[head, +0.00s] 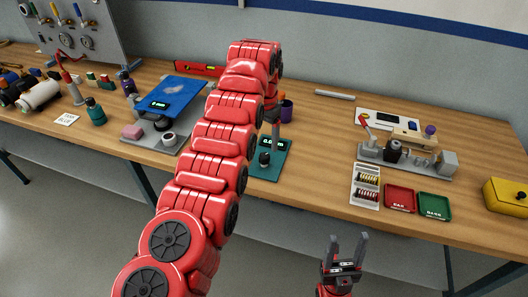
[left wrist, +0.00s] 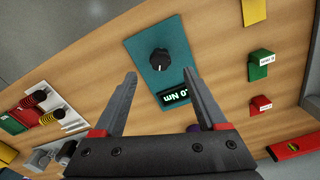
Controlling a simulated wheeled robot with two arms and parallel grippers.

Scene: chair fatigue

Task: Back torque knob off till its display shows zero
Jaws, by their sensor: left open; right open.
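The black torque knob (head: 264,158) stands on a teal plate (head: 268,172) near the table's middle. Behind it is a small dark display (head: 271,143) with green digits, too small to read surely. My right gripper (head: 347,249) is open and empty before the table.
A blue plate device (head: 178,97) with its own display stands left. Right of the knob are a spring tray (head: 367,187), red (head: 399,198) and green (head: 434,206) trays and a grey fixture (head: 405,160). A purple cup (head: 286,110) stands behind the knob, close to my left arm.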

